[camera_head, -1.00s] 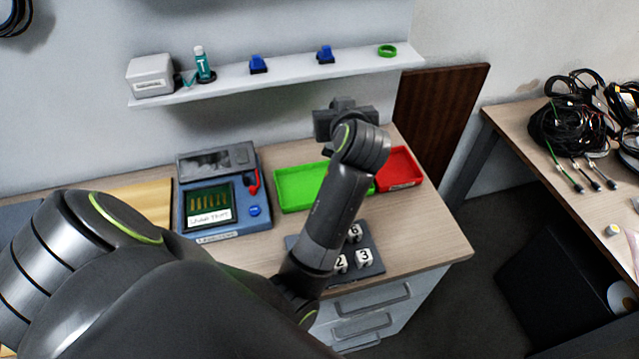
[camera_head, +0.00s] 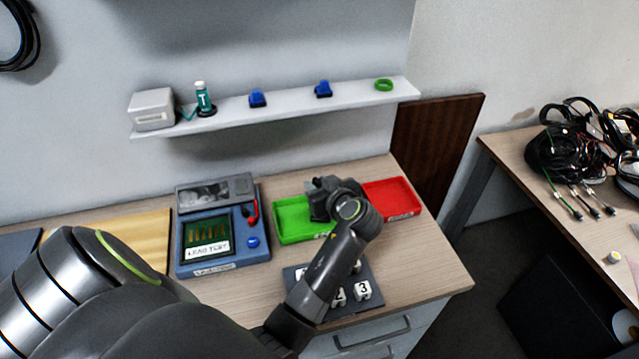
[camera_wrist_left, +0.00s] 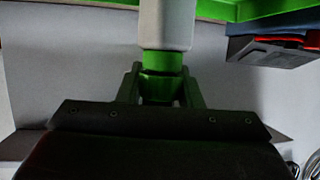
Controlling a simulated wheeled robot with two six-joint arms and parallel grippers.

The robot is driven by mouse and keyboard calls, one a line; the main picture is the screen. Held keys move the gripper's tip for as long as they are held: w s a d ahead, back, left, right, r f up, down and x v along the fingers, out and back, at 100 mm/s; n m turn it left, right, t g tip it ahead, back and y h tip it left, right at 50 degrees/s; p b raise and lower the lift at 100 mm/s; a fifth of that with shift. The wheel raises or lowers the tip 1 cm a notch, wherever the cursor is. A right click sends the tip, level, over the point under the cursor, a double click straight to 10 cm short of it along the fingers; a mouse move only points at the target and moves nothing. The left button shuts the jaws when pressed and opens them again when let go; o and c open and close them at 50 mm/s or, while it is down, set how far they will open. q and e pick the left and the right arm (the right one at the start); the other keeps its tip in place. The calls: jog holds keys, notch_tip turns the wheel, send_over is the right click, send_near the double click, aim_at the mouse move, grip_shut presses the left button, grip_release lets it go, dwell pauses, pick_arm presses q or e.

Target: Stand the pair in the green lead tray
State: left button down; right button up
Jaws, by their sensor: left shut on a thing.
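The green tray (camera_head: 292,232) lies on the desk between the blue test device and the red tray. Its rim also shows along the top of the left wrist view (camera_wrist_left: 270,7). My left gripper (camera_head: 322,202) is over the right part of this tray and hides some of it. In the left wrist view its fingers (camera_wrist_left: 160,90) are shut on a pale cylinder (camera_wrist_left: 167,25) with green bands (camera_wrist_left: 161,62). Whether the cylinder touches the tray, and whether it is one part or two, I cannot tell. My right gripper is not in view.
The red tray (camera_head: 393,198) is right of the green one. A blue test device (camera_head: 222,262) stands to the left. A dark holder with numbered white blocks (camera_head: 362,290) is in front. The wall shelf (camera_head: 290,110) above carries a teal vial (camera_head: 203,97) and a green ring (camera_head: 384,85).

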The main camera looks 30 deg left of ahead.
pick_arm(q)
jog(key=shift+f, duration=0.1)
jog(key=shift+f, duration=0.15)
jog(key=c, duration=1)
grip_release()
jog(key=shift+r, duration=0.25)
